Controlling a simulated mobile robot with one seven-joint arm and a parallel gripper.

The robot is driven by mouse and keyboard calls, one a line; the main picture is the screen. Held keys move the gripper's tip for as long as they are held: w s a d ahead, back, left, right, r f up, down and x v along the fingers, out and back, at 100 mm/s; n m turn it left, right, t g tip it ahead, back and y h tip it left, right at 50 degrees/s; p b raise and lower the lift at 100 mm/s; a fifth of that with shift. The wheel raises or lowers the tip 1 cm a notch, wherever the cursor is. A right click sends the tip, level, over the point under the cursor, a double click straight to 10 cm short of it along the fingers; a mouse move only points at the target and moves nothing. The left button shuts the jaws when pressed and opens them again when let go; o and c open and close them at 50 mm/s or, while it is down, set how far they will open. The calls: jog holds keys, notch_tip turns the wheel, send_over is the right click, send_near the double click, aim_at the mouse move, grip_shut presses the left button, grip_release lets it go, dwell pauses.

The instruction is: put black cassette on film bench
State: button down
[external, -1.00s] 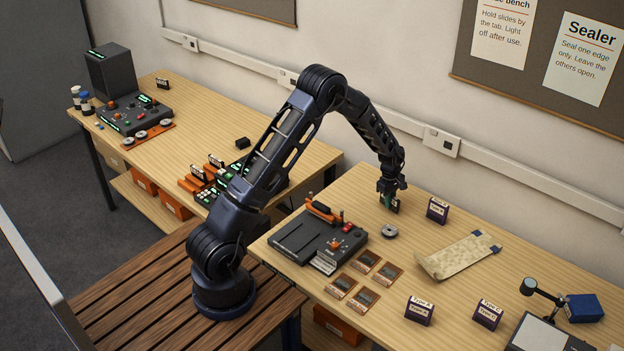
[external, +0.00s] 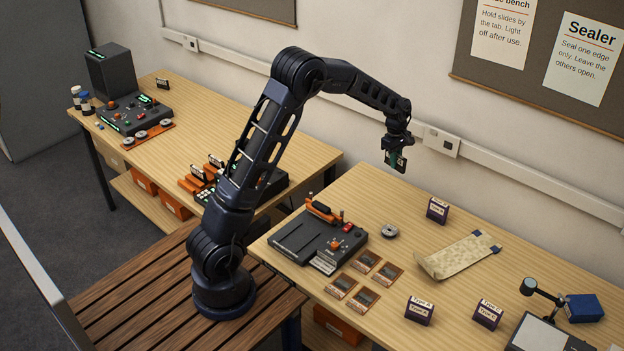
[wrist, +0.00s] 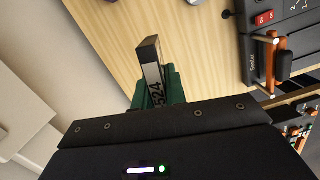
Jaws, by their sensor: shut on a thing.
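My gripper (external: 392,158) is shut on a black cassette (external: 402,164) and holds it in the air above the back of the right bench (external: 370,190). In the wrist view the cassette (wrist: 149,50) sits between the green fingers (wrist: 172,88), with a white label reading 524. The left bench (external: 150,150) carries a dark control unit with reels (external: 135,115); I cannot tell from any sign which bench is the film bench. Another black cassette (external: 162,83) stands at the back of the left bench.
The right bench holds a sealer (external: 318,240), a reel (external: 390,231), slides (external: 367,261), purple boxes (external: 437,210) and a pouch (external: 458,255). The left bench's middle is mostly clear.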

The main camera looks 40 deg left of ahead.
aim_at(452, 288)
jog(key=shift+a+r, duration=0.1)
jog(key=shift+r, duration=0.05)
